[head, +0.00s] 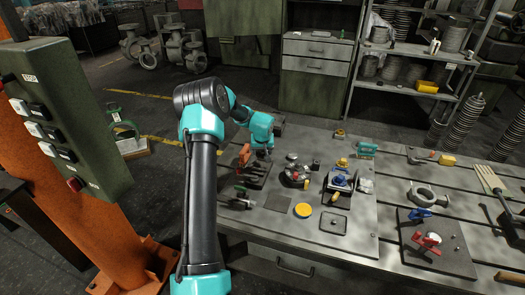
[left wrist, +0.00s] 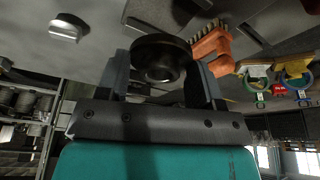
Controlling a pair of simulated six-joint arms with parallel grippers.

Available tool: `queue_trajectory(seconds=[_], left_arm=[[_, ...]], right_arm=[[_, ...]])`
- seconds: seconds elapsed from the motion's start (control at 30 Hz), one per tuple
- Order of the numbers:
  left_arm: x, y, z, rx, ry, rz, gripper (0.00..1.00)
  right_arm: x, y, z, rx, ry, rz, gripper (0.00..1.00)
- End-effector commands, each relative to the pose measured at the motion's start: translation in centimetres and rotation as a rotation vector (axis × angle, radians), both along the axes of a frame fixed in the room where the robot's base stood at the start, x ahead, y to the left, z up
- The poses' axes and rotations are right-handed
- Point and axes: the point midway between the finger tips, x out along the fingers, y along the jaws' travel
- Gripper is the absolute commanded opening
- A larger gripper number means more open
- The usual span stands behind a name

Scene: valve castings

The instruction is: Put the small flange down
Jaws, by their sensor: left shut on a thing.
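My left gripper (head: 262,154) is over the back left part of the grey plate on the workbench, below my teal wrist. In the left wrist view, my left gripper (left wrist: 162,68) is shut on the small flange (left wrist: 160,56), a dark round ring with a hole, held between the two fingers. In the head view the flange is too small and dark to make out. I cannot tell whether it touches the surface below. My right gripper is not in view.
An orange object (left wrist: 212,52) is close beside the gripper in the left wrist view. On the grey plate (head: 345,240) are a yellow disc (head: 303,210) and a blue valve part (head: 341,181). A loose flange casting (head: 428,195) lies further right. An orange post (head: 105,220) stands left.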

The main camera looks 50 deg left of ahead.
Motion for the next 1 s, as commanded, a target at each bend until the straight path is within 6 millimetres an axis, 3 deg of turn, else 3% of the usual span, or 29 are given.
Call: queue_trajectory(seconds=[0.7,1.0], left_arm=[[0.0,0.0,-5.7,0.000,0.000,-0.001,0.29],[0.0,0.0,-6.2,0.001,-0.001,0.000,0.29]], right_arm=[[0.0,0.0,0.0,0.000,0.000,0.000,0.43],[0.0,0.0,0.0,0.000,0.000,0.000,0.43]])
